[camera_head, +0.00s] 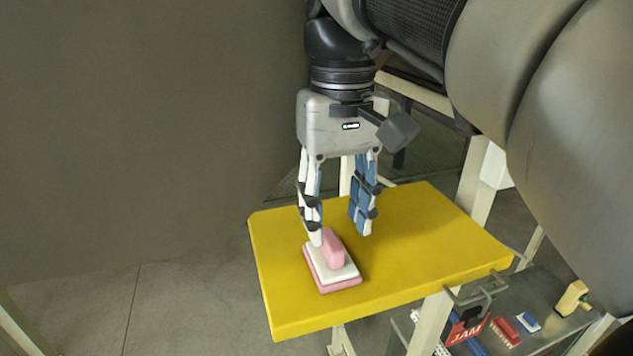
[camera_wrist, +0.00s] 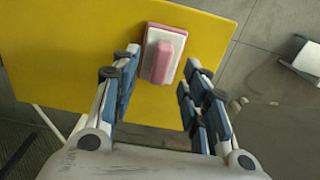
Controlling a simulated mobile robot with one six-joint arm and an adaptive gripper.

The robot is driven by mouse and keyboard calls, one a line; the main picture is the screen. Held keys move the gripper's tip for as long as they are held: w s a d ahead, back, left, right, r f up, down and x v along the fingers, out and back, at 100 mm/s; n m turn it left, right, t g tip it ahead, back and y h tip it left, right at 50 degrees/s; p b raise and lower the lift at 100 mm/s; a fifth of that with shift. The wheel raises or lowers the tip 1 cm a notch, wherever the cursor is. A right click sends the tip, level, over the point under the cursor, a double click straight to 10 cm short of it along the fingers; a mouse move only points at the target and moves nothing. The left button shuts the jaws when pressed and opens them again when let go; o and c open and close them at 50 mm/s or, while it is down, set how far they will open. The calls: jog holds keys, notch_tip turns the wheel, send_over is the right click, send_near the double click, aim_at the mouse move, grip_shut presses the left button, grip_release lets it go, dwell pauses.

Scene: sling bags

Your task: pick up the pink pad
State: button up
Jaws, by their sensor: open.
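The pink pad (camera_head: 332,264) lies flat on the yellow tabletop (camera_head: 420,230). It has a pink base, a white layer above it and a raised pink block as a handle on top. It also shows in the wrist view (camera_wrist: 161,58), just beyond and between the fingertips. My gripper (camera_head: 342,236) points down over the table with its fingers apart and nothing between them. In the head view its left finger overlaps the pad's back edge; I cannot tell whether they touch. The wrist view also shows both fingers of the gripper (camera_wrist: 160,68).
The rest of the yellow tabletop is bare. Below it at the right, a grey lower shelf (camera_head: 545,290) holds a red item marked JAM (camera_head: 467,332), a red brush-like item (camera_head: 505,331), a blue and white one (camera_head: 528,322) and a wooden block (camera_head: 572,298).

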aim_at(331, 239)
jog(key=f, duration=0.5)
jog(key=shift+w+a+f, duration=0.15)
jog(key=shift+w+a, duration=0.1)
jog(key=shift+w, duration=0.05)
grip_shut()
